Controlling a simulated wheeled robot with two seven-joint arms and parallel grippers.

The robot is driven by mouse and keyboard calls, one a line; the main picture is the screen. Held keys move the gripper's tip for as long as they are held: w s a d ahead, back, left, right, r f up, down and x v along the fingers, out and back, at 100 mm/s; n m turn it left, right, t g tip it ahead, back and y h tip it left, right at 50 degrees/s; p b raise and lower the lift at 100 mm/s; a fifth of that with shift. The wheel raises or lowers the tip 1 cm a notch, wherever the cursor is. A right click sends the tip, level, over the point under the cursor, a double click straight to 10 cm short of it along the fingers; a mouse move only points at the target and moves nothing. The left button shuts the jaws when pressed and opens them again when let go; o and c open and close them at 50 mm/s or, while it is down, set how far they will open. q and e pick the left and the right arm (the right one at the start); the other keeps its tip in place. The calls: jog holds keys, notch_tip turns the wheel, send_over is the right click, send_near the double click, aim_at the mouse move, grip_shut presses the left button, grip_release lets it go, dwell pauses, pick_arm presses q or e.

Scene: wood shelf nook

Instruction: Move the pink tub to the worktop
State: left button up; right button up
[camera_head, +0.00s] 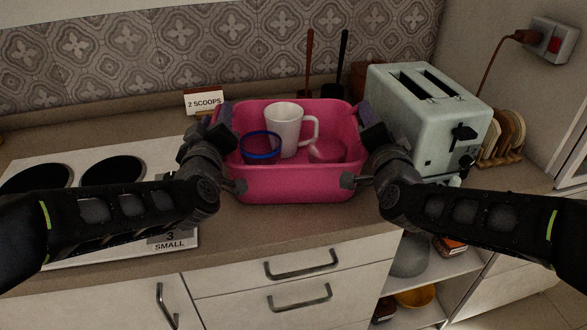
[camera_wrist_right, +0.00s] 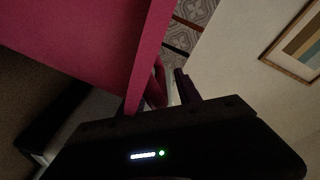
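The pink tub (camera_head: 300,185) is at or just above the worktop (camera_head: 235,235), level, between the stove and the toaster; whether its base touches is unclear. It holds a white mug (camera_head: 286,128), a blue-rimmed cup (camera_head: 260,148) and a pink bowl (camera_head: 327,151). My left gripper (camera_head: 216,140) is at the tub's left side and my right gripper (camera_head: 374,138) at its right side. In the right wrist view the tub's wall (camera_wrist_right: 148,60) runs between the dark fingers. Contact is partly hidden, and I cannot tell how tightly either gripper is closed.
The toaster (camera_head: 428,120) stands close to the right of the tub, with a rack of round slices (camera_head: 505,135) beyond it. The white stove top (camera_head: 90,190) lies left. A "2 SCOOPS" sign (camera_head: 204,101) is behind. Drawers (camera_head: 300,285) and an open shelf are below the front edge.

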pick_arm(q)
jog(key=s, duration=0.7)
jog(key=shift+s+d, duration=0.25)
pick_arm(e)
jog(key=shift+s, duration=0.1)
jog(key=s, duration=0.7)
jog(key=shift+s+d, duration=0.15)
jog(key=shift+d, duration=0.05)
pick_arm(q)
jog(key=shift+f, duration=0.1)
